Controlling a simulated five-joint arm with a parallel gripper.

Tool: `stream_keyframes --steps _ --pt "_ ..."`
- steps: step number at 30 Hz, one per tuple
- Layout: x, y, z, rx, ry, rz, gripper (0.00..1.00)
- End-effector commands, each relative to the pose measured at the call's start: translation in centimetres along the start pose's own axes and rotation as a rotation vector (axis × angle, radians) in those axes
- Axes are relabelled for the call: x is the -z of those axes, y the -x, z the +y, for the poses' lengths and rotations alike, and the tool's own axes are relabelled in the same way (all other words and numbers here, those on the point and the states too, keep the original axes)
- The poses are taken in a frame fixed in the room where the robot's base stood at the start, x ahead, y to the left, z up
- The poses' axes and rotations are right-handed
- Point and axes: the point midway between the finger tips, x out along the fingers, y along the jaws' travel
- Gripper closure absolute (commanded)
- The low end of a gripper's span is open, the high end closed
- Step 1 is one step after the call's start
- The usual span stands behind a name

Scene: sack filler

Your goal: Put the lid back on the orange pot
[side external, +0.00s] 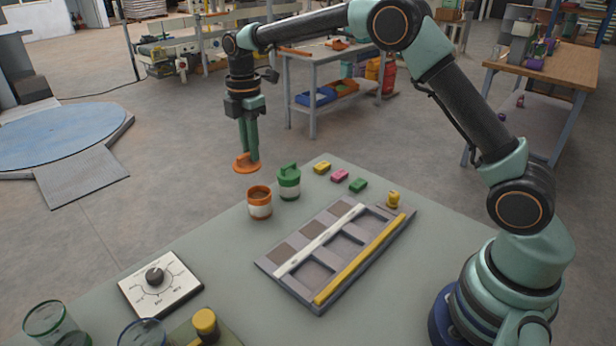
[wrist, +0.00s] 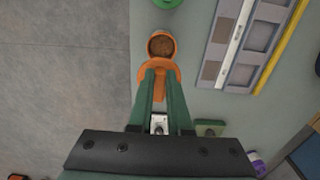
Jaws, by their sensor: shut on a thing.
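The orange pot (side external: 260,204) stands upright and open on the table, with a pale band around its middle and brown contents showing. My gripper (side external: 249,157) is shut on the orange lid (side external: 243,164) and holds it in the air, above and a little to the left of the pot in the side view. In the wrist view the lid (wrist: 158,70) sits between my fingertips (wrist: 160,75). The open pot (wrist: 161,45) shows just beyond it, with its near rim partly covered by the lid.
A green pot with its lid on (side external: 289,182) stands close to the right of the orange pot. A divided tray (side external: 322,268) with white and yellow bars lies in front. Small coloured blocks (side external: 340,175) lie behind. A dial box (side external: 160,284) sits front left.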

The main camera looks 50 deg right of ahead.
Motion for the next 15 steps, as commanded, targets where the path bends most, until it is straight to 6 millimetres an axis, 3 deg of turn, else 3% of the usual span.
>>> stream_keyframes --steps 4,15 --pt "-1.9 -1.2 -0.2 -0.001 0.000 0.000 1.00" --pt "-2.1 -3.8 -0.3 0.000 0.002 0.000 1.00"
